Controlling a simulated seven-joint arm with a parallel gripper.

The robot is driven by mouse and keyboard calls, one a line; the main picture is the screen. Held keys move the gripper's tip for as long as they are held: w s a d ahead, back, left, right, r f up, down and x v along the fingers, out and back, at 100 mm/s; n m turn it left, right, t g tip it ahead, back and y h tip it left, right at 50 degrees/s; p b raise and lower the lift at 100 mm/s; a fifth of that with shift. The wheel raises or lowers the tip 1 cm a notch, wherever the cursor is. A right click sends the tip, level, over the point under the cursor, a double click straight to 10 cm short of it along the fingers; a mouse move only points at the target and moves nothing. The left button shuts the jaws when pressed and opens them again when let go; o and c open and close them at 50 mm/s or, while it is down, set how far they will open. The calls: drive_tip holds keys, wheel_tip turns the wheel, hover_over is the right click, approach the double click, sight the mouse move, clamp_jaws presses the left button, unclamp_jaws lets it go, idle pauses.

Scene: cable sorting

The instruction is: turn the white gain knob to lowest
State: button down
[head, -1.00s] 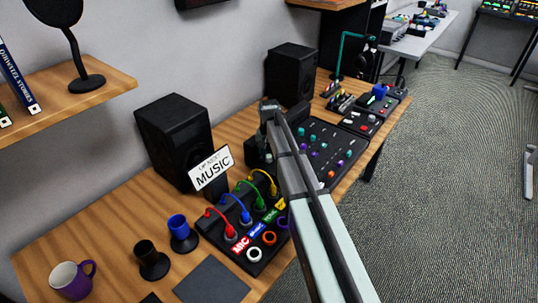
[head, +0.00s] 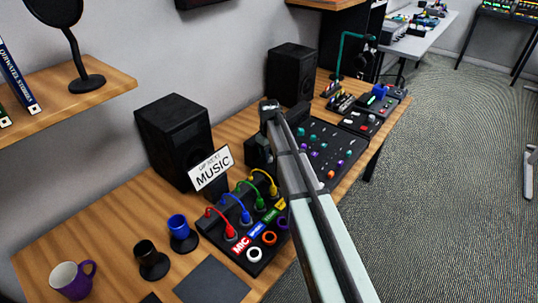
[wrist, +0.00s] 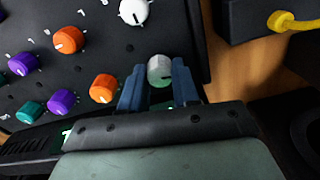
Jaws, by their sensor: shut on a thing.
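In the wrist view my gripper (wrist: 158,84) has its two blue fingers on either side of a pale white-grey knob (wrist: 160,69) on the black mixer panel, and it is shut on this knob. The knob stands upright in its place and a pointer mark on it is not clear. Another white knob (wrist: 133,12) is further up in the wrist view, clear of the fingers. In the head view the mixer (head: 335,140) lies beyond my arm, which hides the gripped knob and the fingers.
Orange knobs (wrist: 103,88) and purple knobs (wrist: 61,102) stand left of the fingers in the wrist view. A dark box with a yellow cable (wrist: 292,22) is at the right. In the head view, speakers (head: 175,135) and a music sign (head: 212,173) stand nearby.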

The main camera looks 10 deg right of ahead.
drive_tip(key=shift+n, duration=0.5)
drive_tip(key=c, duration=1.1)
unclamp_jaws()
drive_tip(key=shift+r, duration=0.1)
wheel_tip(320, 180, up, 14)
drive_tip(key=shift+f, duration=0.2)
